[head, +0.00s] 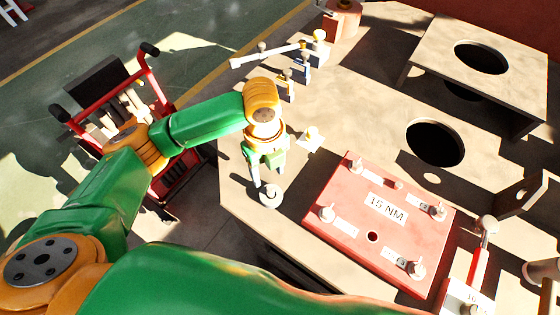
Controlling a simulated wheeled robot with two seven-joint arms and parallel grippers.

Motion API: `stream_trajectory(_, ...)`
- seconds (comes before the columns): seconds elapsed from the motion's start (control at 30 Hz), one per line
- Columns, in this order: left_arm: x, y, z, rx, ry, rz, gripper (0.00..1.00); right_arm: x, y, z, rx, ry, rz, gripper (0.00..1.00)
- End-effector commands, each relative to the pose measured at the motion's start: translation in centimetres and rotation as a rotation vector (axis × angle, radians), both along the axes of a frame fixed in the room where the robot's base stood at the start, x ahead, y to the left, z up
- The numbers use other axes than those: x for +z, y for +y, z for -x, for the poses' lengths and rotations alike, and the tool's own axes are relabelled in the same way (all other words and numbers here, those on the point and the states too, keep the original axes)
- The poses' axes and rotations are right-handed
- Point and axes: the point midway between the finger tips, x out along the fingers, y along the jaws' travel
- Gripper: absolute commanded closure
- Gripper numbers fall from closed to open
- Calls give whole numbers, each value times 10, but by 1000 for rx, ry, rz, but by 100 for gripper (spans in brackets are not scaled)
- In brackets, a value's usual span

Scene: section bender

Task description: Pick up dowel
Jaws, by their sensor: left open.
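My left gripper (267,178) points down over the left edge of the workbench, its fingers apart. A small round grey-white piece (270,196) sits just below the fingertips, probably the dowel seen from above. I cannot tell whether the fingers touch it. A small pale square block with a yellowish top (311,139) stands a little up and right of the gripper. My right gripper is not in view.
A red plate marked 15 NM (345,237) with several pegs lies right of the gripper. Several small upright fittings (305,65) and a long pale bar (266,55) are behind. The bench has a round hole (435,143). A red cart (177,178) stands left.

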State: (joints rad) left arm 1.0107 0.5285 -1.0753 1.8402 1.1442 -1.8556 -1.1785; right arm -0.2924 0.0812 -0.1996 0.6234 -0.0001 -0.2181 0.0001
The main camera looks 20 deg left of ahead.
Motion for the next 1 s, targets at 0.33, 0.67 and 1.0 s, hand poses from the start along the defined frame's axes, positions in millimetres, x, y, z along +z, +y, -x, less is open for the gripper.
stream_trajectory(0.33, -52, -6, -4, -5, 6, -5, 40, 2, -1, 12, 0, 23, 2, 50)
stream_trajectory(0.67, -70, -5, -5, -6, -1, -3, 40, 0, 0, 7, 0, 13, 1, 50)
stream_trajectory(1.0, -70, -5, -5, -6, -1, -3, 100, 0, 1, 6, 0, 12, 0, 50)
